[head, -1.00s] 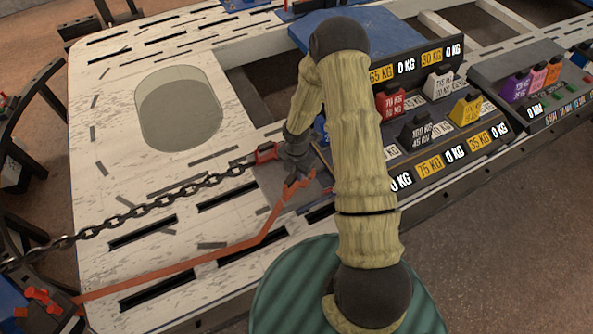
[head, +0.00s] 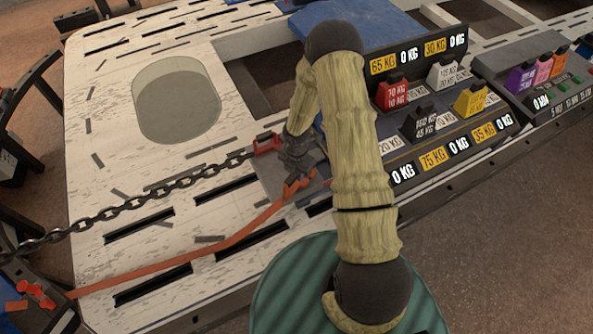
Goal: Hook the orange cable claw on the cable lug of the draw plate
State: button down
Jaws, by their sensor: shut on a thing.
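The orange cable claw (head: 297,187) is at the end of an orange strap-like cable (head: 225,243), just below my gripper (head: 298,165). My dark gripper is shut on the claw, though the fingers are small and partly hidden by the arm. A grey plate (head: 275,188), which looks like the draw plate, lies on the bench under and left of the gripper. I cannot make out the cable lug; the gripper and arm cover part of this area. I cannot tell whether the claw touches the plate.
A red claw (head: 267,143) ends a dark chain (head: 130,203) just left of my gripper. A weight rack (head: 455,160) with coloured blocks stands close to the right of my arm. The white slotted bench (head: 100,130) is mostly clear around its oval opening.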

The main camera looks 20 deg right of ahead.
jog(key=shift+f, duration=0.25)
jog(key=c, duration=1.2)
grip_release()
notch_tip(320, 180, up, 17)
jog(key=shift+r+p, duration=0.2)
jog(key=shift+p, duration=0.85)
